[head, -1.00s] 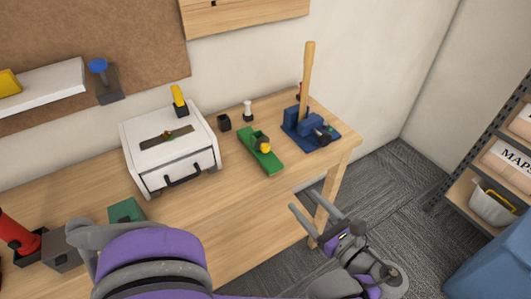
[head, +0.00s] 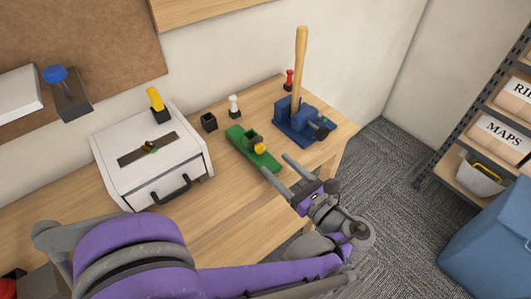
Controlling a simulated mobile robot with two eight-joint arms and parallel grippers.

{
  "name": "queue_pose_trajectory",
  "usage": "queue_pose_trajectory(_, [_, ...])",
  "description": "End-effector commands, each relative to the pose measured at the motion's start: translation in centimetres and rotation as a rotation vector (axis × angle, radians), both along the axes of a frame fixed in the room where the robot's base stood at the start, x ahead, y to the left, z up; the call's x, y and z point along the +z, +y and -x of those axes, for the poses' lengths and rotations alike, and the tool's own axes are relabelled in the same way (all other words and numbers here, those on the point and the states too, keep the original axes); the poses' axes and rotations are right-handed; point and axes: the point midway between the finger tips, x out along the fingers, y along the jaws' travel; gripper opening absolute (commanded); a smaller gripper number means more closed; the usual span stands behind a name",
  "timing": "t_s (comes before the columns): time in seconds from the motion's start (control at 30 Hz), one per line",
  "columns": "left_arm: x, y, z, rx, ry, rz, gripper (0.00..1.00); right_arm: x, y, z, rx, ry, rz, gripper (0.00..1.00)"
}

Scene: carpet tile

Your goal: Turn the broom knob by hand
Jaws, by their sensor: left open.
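A blue clamp (head: 296,134) sits near the table's back right corner and holds an upright wooden handle (head: 300,68). A dark knob (head: 320,131) sticks out of the clamp's front right side. No label shows that this is the broom knob. My left gripper (head: 276,164) is open and empty. Its two fingers point up and left, at the near end of a green block, in front of and left of the clamp. A gap shows between the fingers and the knob. My right gripper is not in view.
The green block (head: 240,135) with a yellow knob (head: 260,148) lies close to my fingertips. A white box (head: 112,150), a black cup (head: 209,122), a white peg (head: 235,106) and a red peg (head: 289,80) stand on the wooden table (head: 235,195). Shelves stand at the right.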

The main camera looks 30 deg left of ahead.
Motion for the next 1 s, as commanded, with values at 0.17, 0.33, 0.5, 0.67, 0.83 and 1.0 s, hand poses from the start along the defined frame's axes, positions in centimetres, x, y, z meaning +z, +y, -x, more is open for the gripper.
queue_pose_trajectory(0.17, [0.0, 3.1, -1.2, 0.005, 0.0, 0.0, 0.67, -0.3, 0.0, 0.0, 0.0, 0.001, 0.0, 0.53])
queue_pose_trajectory(0.33, [0.0, 4.7, -1.9, 0.001, -0.001, 0.0, 0.67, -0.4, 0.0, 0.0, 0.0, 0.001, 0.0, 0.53])
queue_pose_trajectory(0.5, [0.0, 5.2, -2.1, 0.0, -0.001, 0.0, 0.67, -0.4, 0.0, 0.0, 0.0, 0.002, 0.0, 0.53])
queue_pose_trajectory(0.67, [0.0, 5.2, -2.2, 0.0, -0.001, 0.0, 0.67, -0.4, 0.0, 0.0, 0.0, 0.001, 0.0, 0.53])
queue_pose_trajectory(0.83, [0.0, 5.2, -2.2, 0.0, -0.001, 0.0, 0.43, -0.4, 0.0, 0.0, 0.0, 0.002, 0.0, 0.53])
queue_pose_trajectory(1.0, [0.0, 5.2, -2.1, 0.0, -0.001, 0.0, 0.13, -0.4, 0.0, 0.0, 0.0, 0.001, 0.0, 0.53])
